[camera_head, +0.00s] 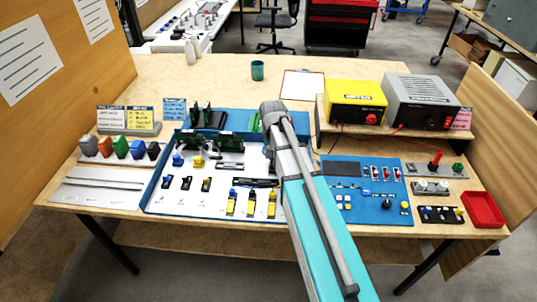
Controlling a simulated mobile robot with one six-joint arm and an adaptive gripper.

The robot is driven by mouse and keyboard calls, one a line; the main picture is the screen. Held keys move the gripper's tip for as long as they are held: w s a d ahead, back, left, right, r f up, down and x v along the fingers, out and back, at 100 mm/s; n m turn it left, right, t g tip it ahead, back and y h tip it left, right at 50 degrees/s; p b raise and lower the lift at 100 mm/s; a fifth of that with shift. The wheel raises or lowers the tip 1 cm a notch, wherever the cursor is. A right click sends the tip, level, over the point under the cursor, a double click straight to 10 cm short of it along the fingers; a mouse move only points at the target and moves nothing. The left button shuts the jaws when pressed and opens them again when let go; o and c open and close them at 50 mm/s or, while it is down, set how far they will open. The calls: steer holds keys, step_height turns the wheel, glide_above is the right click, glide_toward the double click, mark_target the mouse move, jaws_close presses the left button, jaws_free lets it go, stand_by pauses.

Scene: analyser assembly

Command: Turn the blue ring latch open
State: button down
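Small blue parts stand on the white panel (160,200) with the blue rim, left of my arm. One is a blue piece (178,160) at the upper left, beside a yellow piece (198,162). Another is a blue-topped part (232,194) in the front row, beside yellow parts (251,204). They are too small to tell which is the ring latch, or how it is turned. My teal and grey arm reaches over the panel's right side. A dark shape (268,156) beside the arm may be my gripper; its fingers cannot be made out.
A blue control panel (350,208) lies right of my arm. Behind it stand a yellow box (355,92) and a grey power unit (420,97). A red tray (483,209) sits at the right edge. Coloured pieces (121,147) stand at the left. The table's back is mostly clear.

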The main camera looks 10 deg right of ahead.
steer(key=shift+d+n, duration=0.5)
steer(key=shift+n, duration=0.55)
steer(key=shift+d+n, duration=0.45)
steer(key=shift+n, duration=0.6)
steer(key=shift+c, duration=2.4)
jaws_free()
steer(key=shift+a+m, duration=0.2)
steer(key=shift+m, duration=0.1)
